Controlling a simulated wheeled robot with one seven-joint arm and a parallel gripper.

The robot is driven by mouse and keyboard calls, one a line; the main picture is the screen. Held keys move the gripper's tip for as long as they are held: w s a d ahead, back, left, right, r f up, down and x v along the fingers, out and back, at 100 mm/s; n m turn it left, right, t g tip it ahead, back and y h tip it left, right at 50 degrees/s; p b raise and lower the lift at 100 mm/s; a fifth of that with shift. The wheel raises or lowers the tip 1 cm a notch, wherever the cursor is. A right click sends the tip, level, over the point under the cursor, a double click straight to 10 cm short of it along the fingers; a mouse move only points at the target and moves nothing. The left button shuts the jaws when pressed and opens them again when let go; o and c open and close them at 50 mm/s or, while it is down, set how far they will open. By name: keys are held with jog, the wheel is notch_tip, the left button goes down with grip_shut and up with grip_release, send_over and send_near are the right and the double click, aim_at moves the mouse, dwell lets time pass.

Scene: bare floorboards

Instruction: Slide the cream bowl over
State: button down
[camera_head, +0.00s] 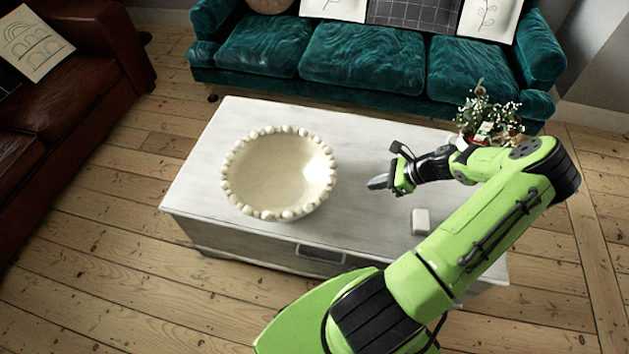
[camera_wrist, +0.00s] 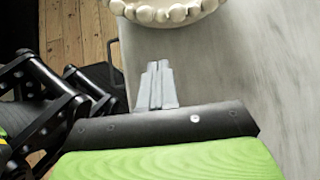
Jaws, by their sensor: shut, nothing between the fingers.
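The cream bowl (camera_head: 278,172), with a beaded rim, stands upright on the left half of the white table (camera_head: 353,133). In the wrist view only part of its beaded rim (camera_wrist: 165,13) shows at the top edge. My gripper (camera_head: 377,182) is to the right of the bowl, above the table, with a clear gap between them. Its two grey fingers (camera_wrist: 157,85) are together and empty in the wrist view, pointing toward the bowl.
A small white block (camera_head: 420,221) lies on the table below my gripper. A potted plant (camera_head: 487,118) stands at the table's right end. A teal sofa (camera_head: 365,55) is behind the table, and a brown leather sofa (camera_head: 70,85) is at left.

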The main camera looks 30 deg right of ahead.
jog(key=w+a+r+b+x, duration=0.1)
jog(key=b+x, duration=0.3)
jog(key=x, duration=0.8)
jog(key=shift+w+a+r+b, duration=0.3)
jog(key=shift+w+a+b, duration=0.05)
jog(key=shift+w, duration=0.1)
